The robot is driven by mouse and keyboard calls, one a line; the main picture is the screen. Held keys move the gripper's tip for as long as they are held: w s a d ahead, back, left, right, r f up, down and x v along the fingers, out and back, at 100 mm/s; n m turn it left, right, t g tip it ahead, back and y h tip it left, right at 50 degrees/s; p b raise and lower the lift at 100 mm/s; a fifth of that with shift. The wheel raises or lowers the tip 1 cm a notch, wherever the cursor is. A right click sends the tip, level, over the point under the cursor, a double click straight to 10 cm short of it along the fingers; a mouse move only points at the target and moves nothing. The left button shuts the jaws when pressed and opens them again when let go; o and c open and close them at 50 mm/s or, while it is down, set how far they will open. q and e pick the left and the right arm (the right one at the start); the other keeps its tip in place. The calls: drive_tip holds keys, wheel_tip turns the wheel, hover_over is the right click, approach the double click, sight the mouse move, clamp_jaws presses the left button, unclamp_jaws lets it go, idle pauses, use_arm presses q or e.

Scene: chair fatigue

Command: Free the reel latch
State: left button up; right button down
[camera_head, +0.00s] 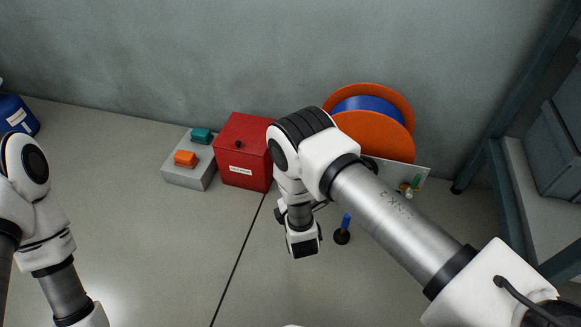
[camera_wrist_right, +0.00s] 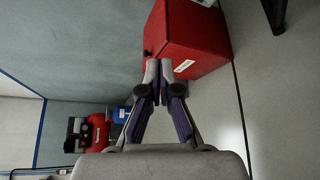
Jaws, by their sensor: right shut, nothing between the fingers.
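The reel (camera_head: 372,135) has orange flanges and a blue winding. It stands against the wall, right of centre in the head view, partly behind my right arm.
The red box (camera_head: 243,150) with a black knob stands left of the reel. A grey block (camera_head: 190,175) carries teal and orange parts. A blue-handled item (camera_head: 343,230) stands on the floor. A blue container (camera_head: 17,115) and a shelf frame (camera_head: 515,200) flank the sides.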

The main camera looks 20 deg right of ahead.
drive_tip(key=f+b+x, duration=0.1)
drive_tip(key=b+x, duration=0.5)
drive_tip(key=x, duration=0.4)
use_arm(q)
wheel_tip(320, 180, down, 6)
drive_tip(key=shift+f, duration=0.25)
use_arm(e)
drive_tip(key=d+r, duration=0.1)
drive_tip(key=s+d+r, duration=0.1)
drive_tip(key=d, duration=0.1)
drive_tip(key=shift+s+d+r, duration=0.15)
drive_tip(key=shift+d+r, duration=0.1)
